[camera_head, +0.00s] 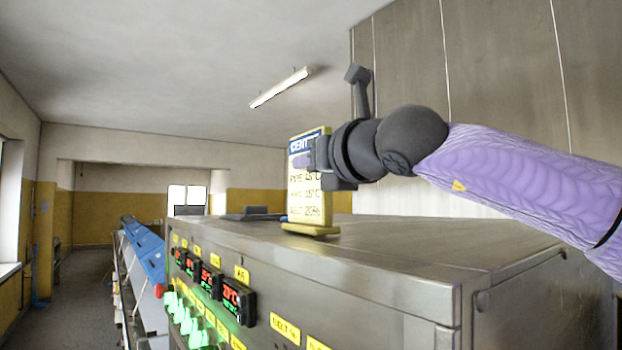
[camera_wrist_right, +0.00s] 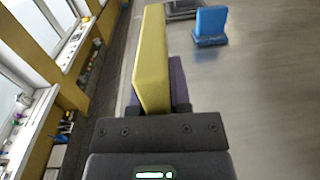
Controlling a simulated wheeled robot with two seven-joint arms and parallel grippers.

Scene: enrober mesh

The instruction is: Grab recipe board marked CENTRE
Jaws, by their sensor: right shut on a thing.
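The recipe board (camera_head: 311,205) is a yellow-edged upright panel with a blue header reading "CENT…" and lines of text below. It stands on a yellow foot on top of the steel cabinet (camera_head: 400,236). My right gripper (camera_head: 312,155) is shut on the upper part of the board, and its dark body hides part of the header and text. In the right wrist view the board's yellow edge (camera_wrist_right: 151,60) rises between the fingers. I cannot tell whether the foot is lifted off the cabinet top. My left gripper is not in view.
A blue board on a foot (camera_wrist_right: 210,24) stands apart on the metal top in the right wrist view. A dark flat item (camera_head: 254,213) lies behind the recipe board. The cabinet front carries red displays (camera_head: 231,298) and green-lit switches. The cabinet top to the right is clear.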

